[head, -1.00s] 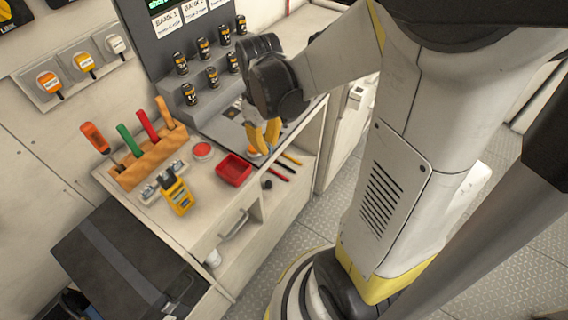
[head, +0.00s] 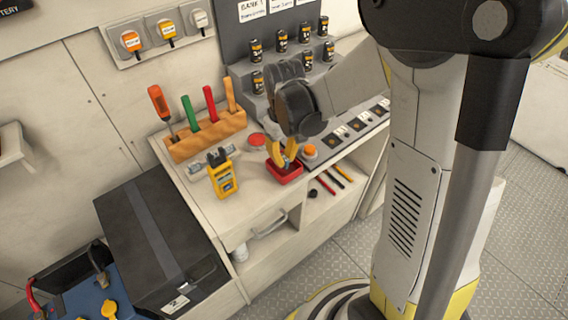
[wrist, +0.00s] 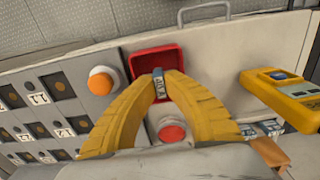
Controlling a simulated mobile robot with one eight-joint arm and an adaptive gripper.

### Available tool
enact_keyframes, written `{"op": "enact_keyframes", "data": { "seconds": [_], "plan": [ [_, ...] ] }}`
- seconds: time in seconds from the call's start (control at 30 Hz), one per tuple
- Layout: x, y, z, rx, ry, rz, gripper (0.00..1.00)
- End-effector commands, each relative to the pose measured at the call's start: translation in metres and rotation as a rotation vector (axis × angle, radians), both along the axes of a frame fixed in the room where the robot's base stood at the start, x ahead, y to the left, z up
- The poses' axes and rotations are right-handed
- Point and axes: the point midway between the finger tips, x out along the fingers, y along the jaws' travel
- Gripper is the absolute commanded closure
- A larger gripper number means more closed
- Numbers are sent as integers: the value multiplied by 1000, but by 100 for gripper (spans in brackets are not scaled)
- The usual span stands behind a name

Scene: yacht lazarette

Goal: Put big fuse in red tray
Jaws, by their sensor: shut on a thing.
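The red tray (head: 284,173) sits on the bench top near its front edge, and it also shows in the wrist view (wrist: 142,62). My gripper (head: 285,156) points down at the tray, its yellow fingers in front of part of it in the head view. In the wrist view my gripper (wrist: 158,76) is shut on the big fuse (wrist: 159,88), a small grey-blue cylinder with a printed label. The fuse appears over the tray's near part. I cannot tell its exact height above the tray floor. In the head view the fuse is hidden.
An orange button (head: 310,151) stands right of the tray and a round red-topped item (head: 257,140) behind it. A yellow meter (head: 222,175) and a wooden tool rack (head: 206,136) stand left. Several black cylinders fill the stepped stand (head: 243,82) behind.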

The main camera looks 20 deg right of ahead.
Motion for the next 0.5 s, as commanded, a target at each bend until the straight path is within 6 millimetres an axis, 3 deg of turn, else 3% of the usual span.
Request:
{"op": "enact_keyframes", "data": {
  "seconds": [0.03, 0.1, 0.47, 0.5],
  "plan": [
    [0, 0, -12, 0, 0, 0, 100],
    [0, 0, -17, 0, 0, 0, 100],
    [0, 0, -20, 0, 0, 0, 100],
    [0, 0, -18, 0, 0, 0, 84]
  ]
}}
